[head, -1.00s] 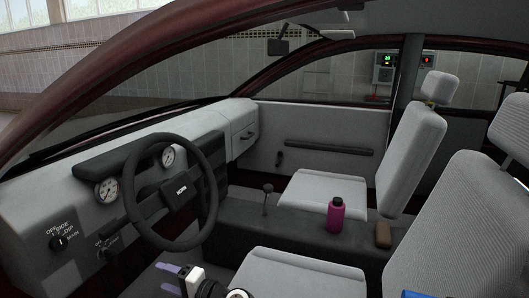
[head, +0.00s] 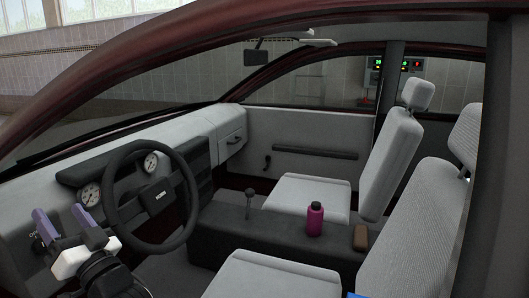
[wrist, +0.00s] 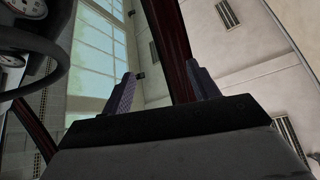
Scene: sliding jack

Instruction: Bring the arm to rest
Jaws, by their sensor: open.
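My gripper (head: 64,222) is at the lower left of the head view, raised in front of the dashboard and left of the steering wheel (head: 117,212). Its two purple fingers stand apart with nothing between them. In the wrist view the two fingers (wrist: 162,88) also stand apart and empty, with windows and a pale wall behind them. My arm below the gripper runs out of the head view at the bottom edge. The gripper covers part of the dashboard's switch panel.
A dark red car frame (head: 190,48) arches over the cabin. Grey seats (head: 272,275), a gear lever (head: 249,202), a magenta bottle (head: 315,219) and a brown block (head: 361,238) on the console lie to the right. The rim of the steering wheel is close to my gripper.

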